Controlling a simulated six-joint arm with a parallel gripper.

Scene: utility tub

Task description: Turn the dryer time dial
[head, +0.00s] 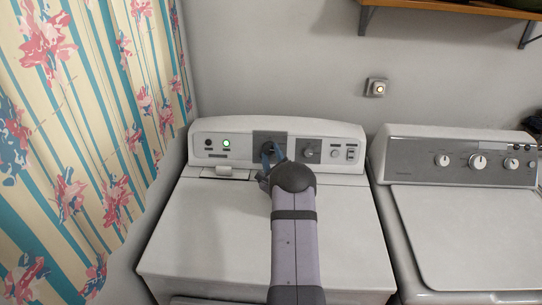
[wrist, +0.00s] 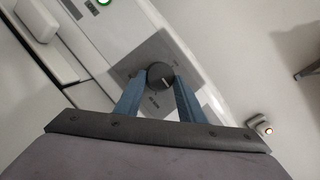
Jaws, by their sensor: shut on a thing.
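The dryer (head: 225,240) stands at the centre of the head view, with a light control panel along its back. The dark round time dial (wrist: 160,76) sits on a grey plate of that panel. My gripper (wrist: 160,80) has its two blue fingers on either side of the dial, shut on it. A pale pointer mark shows on the dial face in the wrist view. In the head view my gripper (head: 270,155) reaches the panel, and my arm hides part of the dial and the dryer top.
A second dark knob (head: 309,151) sits right of the dial. A green light (head: 227,143) glows to its left. A washer (head: 465,235) with several knobs stands at the right. A floral curtain (head: 80,130) hangs at the left. A shelf (head: 450,9) is above right.

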